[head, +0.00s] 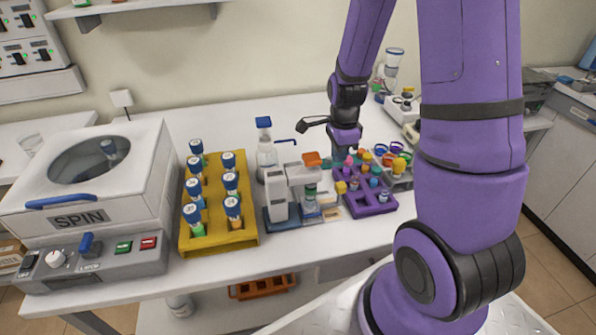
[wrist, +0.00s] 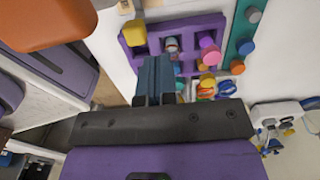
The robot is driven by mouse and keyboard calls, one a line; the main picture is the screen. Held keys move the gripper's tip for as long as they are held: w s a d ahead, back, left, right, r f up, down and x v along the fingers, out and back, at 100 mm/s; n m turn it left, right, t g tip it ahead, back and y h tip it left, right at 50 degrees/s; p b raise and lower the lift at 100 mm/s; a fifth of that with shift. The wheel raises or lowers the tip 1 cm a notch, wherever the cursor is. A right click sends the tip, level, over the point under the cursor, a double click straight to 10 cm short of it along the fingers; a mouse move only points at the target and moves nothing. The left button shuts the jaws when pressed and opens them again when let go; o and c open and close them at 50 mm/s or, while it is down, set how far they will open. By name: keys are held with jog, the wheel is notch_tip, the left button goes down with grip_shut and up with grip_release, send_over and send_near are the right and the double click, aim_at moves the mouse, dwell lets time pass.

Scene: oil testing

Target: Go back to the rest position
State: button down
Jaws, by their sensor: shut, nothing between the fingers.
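My arm reaches over the white bench, with my gripper (head: 338,160) pointing down above the back left of the purple rack (head: 372,205). In the wrist view, the blue-grey fingers of my gripper (wrist: 154,72) are pressed together with nothing between them. The purple rack (wrist: 205,25) lies beyond the fingertips there, with several coloured caps in it. My fingers hide part of the rack. I cannot tell the exact height of the fingertips above it.
A white dispensing device (head: 277,193) with an orange top stands left of the rack. A wash bottle (head: 266,150) is behind it. A yellow rack (head: 220,238) of blue-capped tubes and a SPIN centrifuge (head: 80,200) stand further left.

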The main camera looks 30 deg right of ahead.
jog(key=s+a+r+n+t, duration=0.1)
jog(key=s+a+r+n, duration=0.3)
jog(key=r, duration=0.5)
jog(key=s+a+r+n+t, duration=0.1)
jog(key=a+r+n+t, duration=0.15)
jog(key=r+n, duration=0.6)
jog(key=s+a+r+n+t, duration=0.1)
jog(key=s+a+r+n, duration=0.3)
jog(key=s+r+n, duration=0.4)
jog(key=s+r, duration=0.3)
jog(key=s, duration=0.1)
jog(key=shift+s+r+n+t, duration=0.2)
jog(key=shift+s+n+t, duration=0.15)
jog(key=shift+w, duration=0.2)
